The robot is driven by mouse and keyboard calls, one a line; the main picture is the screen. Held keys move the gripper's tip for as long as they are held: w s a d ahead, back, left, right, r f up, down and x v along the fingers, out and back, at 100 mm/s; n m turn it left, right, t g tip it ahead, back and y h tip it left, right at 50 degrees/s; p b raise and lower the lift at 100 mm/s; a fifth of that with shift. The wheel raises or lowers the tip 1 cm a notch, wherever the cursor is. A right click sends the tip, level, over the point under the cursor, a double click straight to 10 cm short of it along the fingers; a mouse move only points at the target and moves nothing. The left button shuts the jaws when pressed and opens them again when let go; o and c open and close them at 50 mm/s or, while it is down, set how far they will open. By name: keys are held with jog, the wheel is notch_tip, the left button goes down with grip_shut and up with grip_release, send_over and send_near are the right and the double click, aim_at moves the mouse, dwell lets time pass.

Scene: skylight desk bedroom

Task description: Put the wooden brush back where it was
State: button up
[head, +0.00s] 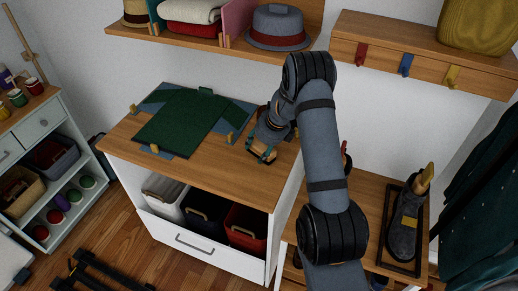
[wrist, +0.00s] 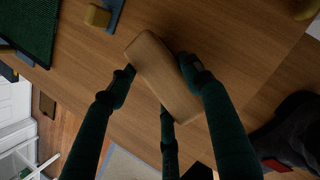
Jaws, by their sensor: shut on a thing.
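The wooden brush (wrist: 158,72) shows in the wrist view as a plain tan wooden block, lying at a slant between the dark green fingers. My gripper (wrist: 160,84) is shut on it, with fingers on both sides. In the head view my gripper (head: 262,152) is low over the right part of the wooden dresser top (head: 222,166); the brush is mostly hidden there. I cannot tell whether the brush touches the top.
A dark green garment (head: 187,118) lies on a blue board with wooden pegs, left of my gripper. A lower bench with a dark shoe (head: 403,228) in a frame stands right. A shelf with a grey hat (head: 277,27) hangs above. Open bins sit below the top.

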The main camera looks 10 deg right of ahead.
jog(key=shift+f, duration=0.2)
jog(key=o, duration=1)
jog(key=shift+o, duration=0.5)
jog(key=v, duration=1)
jog(key=shift+w+r+b, duration=0.15)
jog(key=shift+r+b, duration=0.15)
